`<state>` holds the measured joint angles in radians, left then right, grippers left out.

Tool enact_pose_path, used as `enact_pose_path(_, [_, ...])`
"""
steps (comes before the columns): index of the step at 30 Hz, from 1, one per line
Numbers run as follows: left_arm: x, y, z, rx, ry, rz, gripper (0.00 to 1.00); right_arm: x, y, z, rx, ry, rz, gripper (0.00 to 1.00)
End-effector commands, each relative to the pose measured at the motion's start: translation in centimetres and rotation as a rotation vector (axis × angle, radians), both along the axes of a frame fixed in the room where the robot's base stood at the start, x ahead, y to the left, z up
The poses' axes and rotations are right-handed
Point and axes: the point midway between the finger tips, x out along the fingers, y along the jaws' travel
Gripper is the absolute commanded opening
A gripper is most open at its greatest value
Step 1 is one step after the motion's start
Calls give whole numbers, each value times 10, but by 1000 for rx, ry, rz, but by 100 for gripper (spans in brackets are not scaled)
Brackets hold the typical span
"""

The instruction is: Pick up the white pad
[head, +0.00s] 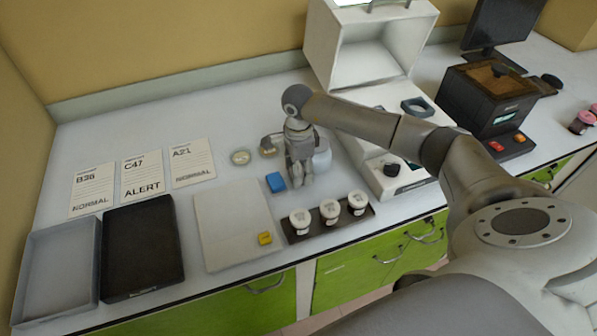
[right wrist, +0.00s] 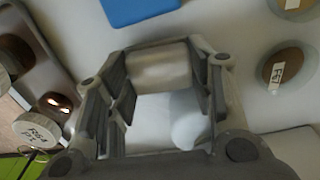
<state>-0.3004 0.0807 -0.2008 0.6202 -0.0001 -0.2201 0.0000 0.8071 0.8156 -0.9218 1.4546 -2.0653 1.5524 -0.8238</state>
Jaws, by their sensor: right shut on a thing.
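My right gripper (head: 300,178) points down at the white bench, right of a blue block (head: 275,182). In the right wrist view its fingers (right wrist: 160,88) are closed in on a pale thing, which I take for the white pad (right wrist: 155,112). Its outline is partly hidden by the fingers, and I cannot tell whether it is clear of the bench. A whitish, translucent object (head: 323,157) shows just right of the gripper in the head view. My left gripper is not in view.
Several lidded white jars stand in a dark tray (head: 327,223) in front of the gripper. A white mat (head: 222,216) with a yellow block (head: 265,238) lies to the left. Small round dishes (head: 241,157) lie behind. An open white machine (head: 370,68) stands right.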

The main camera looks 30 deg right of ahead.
Motion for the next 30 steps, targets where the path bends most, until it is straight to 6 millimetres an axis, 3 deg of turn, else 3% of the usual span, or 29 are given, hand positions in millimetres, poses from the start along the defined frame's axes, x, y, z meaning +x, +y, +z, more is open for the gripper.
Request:
enact_pose_path(7, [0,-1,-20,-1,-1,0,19,2,-1,23,-1,-7,1,29])
enact_pose_path(14, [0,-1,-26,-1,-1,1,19,-21,-5,51,-1,-4,1,29])
enact_pose_path(21, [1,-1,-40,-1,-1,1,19,-53,-12,87,-3,-6,1,29])
enact_pose_path(30, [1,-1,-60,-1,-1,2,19,-110,-24,111,-4,-2,0,29])
